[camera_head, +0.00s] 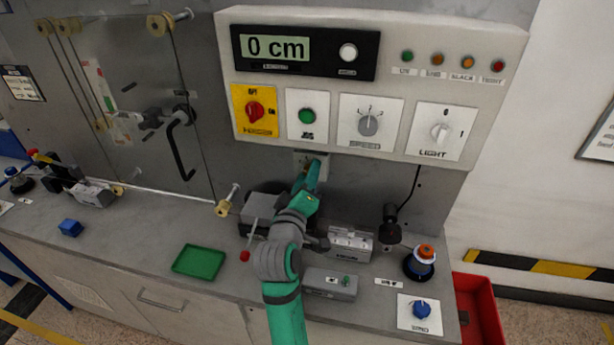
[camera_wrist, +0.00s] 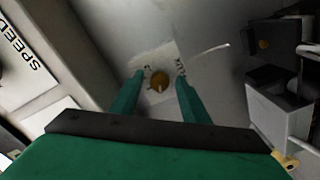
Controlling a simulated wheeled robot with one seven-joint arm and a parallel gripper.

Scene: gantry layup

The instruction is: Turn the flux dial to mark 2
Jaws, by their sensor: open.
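My gripper (camera_wrist: 160,86) is open, with one green finger on each side of the dial. I cannot tell if either finger touches it. In the head view my gripper (camera_head: 310,173) is at the wall plate (camera_head: 312,156) below the control panel, and it mostly hides the dial.
The control panel (camera_head: 366,80) overhangs the spot, with a speed knob (camera_head: 368,124) and a light switch (camera_head: 440,132). A grey box (camera_head: 350,241), a dark lamp-like fixture (camera_head: 389,228) and a blue knob (camera_head: 421,309) stand to the right. A green tray (camera_head: 199,262) lies left.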

